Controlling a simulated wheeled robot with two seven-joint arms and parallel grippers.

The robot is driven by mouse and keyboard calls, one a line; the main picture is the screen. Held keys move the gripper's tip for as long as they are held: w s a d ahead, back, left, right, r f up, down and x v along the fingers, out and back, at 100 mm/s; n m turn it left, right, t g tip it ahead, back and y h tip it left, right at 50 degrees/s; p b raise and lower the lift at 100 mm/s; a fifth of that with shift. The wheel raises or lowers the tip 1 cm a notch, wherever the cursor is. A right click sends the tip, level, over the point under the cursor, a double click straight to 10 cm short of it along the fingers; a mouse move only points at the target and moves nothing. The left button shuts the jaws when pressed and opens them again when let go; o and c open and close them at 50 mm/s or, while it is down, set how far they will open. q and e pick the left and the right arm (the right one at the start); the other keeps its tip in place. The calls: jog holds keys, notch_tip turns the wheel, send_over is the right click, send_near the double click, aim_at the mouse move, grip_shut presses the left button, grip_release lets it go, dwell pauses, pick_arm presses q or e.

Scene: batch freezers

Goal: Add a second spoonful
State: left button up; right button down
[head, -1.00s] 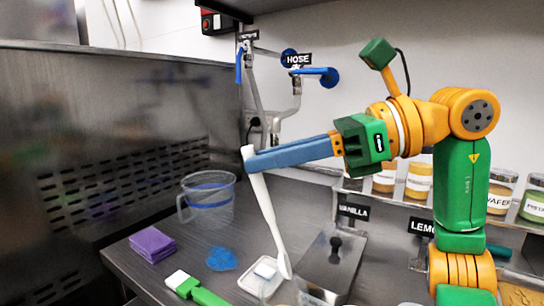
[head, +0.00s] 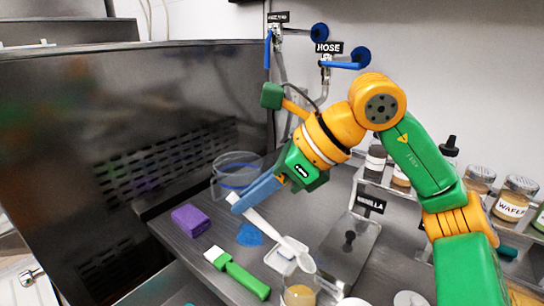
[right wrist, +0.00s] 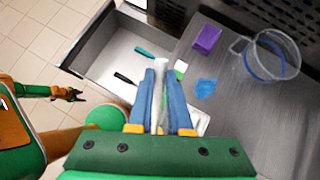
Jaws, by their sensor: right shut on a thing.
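My right gripper (head: 236,203) is shut on the upper end of a long white spoon (head: 270,233). The spoon slants down to the right, and its bowl (head: 307,264) is just above a clear cup (head: 300,294) holding something tan at the bottom edge. I cannot tell whether the bowl carries anything or touches the cup. The spoon handle also shows between the blue fingers in the right wrist view (right wrist: 158,85).
A white tray (head: 275,262) lies beside the cup. A green-handled brush (head: 245,279), purple sponge (head: 190,220) and blue cloth (head: 250,236) lie to its left. A clear jug (head: 236,172) stands behind. Jars line a shelf at right. An open drawer (right wrist: 110,60) shows in the wrist view.

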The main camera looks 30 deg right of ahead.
jog(key=w+a+f+g+h+p, duration=0.3)
jog(key=a+f+g+h+p, duration=0.1)
jog(key=p, duration=0.7)
jog(key=shift+w+f+g+h+p, duration=0.4)
jog(key=shift+f+g+h, duration=0.1)
jog(key=shift+h, duration=0.2)
jog(key=shift+a, duration=0.15)
